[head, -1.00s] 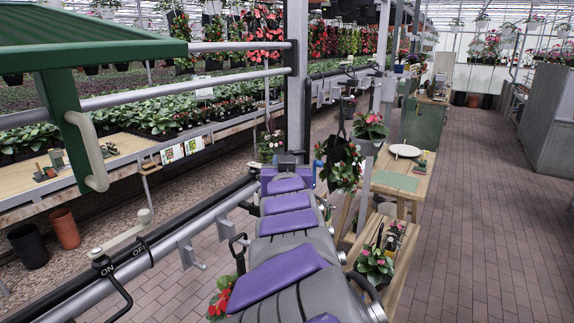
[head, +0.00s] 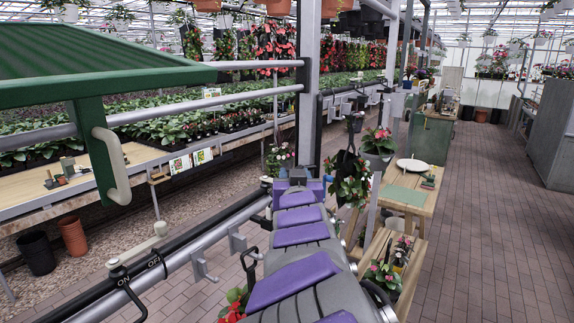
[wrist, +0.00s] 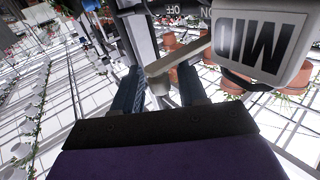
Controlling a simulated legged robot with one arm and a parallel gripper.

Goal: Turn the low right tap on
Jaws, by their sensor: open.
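In the wrist view my gripper (wrist: 160,95) is open, with two dark blue fingers apart. The lever slopes up to the right toward a pipe marked OFF and ON. In the head view my purple-and-grey arm reaches forward along the rail, and my gripper is hidden at its far end. Another beige tap lever (head: 136,249) with ON and OFF marks sits on the rail at the left. I cannot tell which tap is the low right one.
A plate marked MID (wrist: 262,45) is close to the right of the fingers. A grey rail (head: 215,232) with hooks runs beside my arm. Wooden benches (head: 412,205) with plants stand to the right of the arm. The brick aisle (head: 480,220) is clear.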

